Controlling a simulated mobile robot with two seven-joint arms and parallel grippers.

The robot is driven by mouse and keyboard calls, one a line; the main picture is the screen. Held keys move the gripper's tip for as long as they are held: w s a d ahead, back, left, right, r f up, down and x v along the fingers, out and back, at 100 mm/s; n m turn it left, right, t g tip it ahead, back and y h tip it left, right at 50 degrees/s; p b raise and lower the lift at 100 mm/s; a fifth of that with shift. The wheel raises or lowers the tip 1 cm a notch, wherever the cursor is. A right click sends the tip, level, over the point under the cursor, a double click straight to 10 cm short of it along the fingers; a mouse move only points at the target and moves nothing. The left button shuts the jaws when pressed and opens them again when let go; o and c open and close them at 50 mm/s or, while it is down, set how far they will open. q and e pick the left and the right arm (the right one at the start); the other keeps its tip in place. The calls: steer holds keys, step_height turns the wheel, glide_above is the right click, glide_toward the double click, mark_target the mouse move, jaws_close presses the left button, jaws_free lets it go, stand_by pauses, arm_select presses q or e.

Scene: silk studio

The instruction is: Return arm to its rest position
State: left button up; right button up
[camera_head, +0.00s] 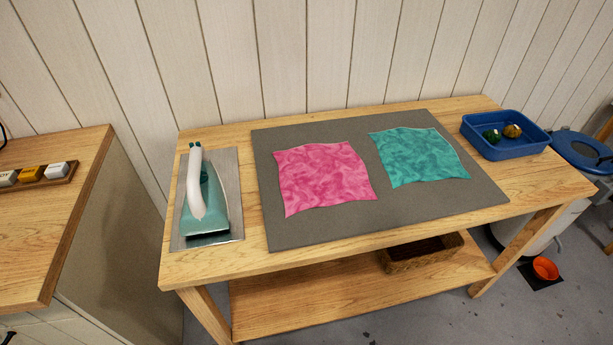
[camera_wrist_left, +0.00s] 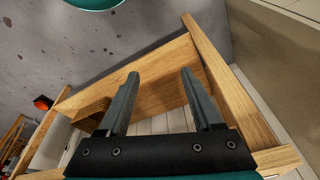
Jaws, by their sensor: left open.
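My left gripper (camera_wrist_left: 160,95) shows in the left wrist view with its two dark fingers apart and nothing between them. Beyond it are wooden table parts and the grey floor. Neither of my grippers shows in the head view. In the head view a teal iron with a white handle (camera_head: 197,185) stands on a metal plate (camera_head: 232,180) at the table's left end. A pink cloth (camera_head: 322,177) and a teal cloth (camera_head: 418,157) lie flat and apart on a grey mat (camera_head: 400,210).
A blue tray (camera_head: 508,151) holding a green and a yellow item stands at the table's right end. A wicker basket (camera_head: 420,253) sits on the lower shelf. A wooden cabinet (camera_head: 60,220) stands at the left.

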arm_select(q)
steer(key=s+a+f+g+b, duration=0.1)
steer(key=s+f+b, duration=0.1)
steer(key=s+f, duration=0.6)
steer(key=s+a+f+b, duration=0.1)
steer(key=s+f+b, duration=0.2)
steer(key=s+f, duration=0.6)
step_height(320, 180, down, 8)
steer(key=shift+a+f+g, duration=0.15)
steer(key=shift+a+g, duration=0.25)
